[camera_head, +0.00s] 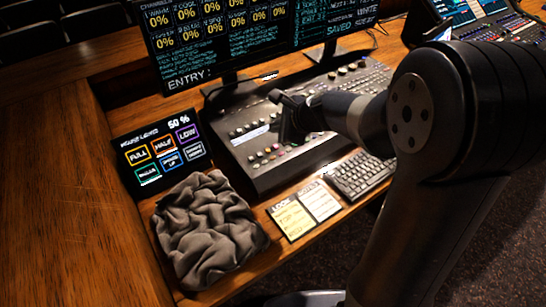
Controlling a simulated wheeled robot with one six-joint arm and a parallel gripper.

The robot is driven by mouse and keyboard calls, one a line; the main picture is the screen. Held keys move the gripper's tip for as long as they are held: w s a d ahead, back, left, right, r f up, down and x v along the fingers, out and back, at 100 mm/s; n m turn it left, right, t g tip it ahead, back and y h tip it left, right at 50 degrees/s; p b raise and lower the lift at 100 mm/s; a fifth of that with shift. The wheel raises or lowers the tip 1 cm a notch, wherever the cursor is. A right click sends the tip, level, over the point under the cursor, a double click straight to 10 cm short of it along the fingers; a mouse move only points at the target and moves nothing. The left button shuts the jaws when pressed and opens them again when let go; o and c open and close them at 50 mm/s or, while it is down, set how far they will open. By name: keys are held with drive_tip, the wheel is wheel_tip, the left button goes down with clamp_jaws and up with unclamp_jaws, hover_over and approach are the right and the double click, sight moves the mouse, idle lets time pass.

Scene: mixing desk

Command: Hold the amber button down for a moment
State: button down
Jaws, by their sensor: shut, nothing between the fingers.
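My gripper (288,130) is shut and empty. It hangs over the left part of the mixing desk (262,182), with its fingers pointing down. I cannot tell whether its tips touch the desk. A row of small coloured buttons (264,155) lies on the desk just below and left of the gripper; they are too small to tell which is amber. A black touch panel (128,143) to the left reads 50 % and has coloured outlined keys, among them a yellow FULL key (138,154) and an orange HALF key (164,144).
A crumpled grey cloth (208,232) lies in front of the touch panel. Two note sheets (305,208) and a keyboard (360,174) lie along the desk's front edge. Two monitors (200,45) stand behind. Bare wood (60,200) is free at left.

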drive_tip(key=b, duration=0.8)
approach(268, 155)
drive_tip(key=shift+w+a+f, duration=1.15)
drive_tip(key=shift+w+a, duration=0.25)
idle(0.4)
drive_tip(key=shift+f+b, duration=0.35)
drive_tip(key=shift+f, duration=0.05)
drive_tip(key=shift+f+b, duration=0.3)
drive_tip(key=shift+b, duration=0.05)
idle(0.4)
idle(0.8)
drive_tip(key=shift+r+p, duration=0.75)
wheel_tip(268, 155, up, 5)
drive_tip(key=p, duration=0.4)
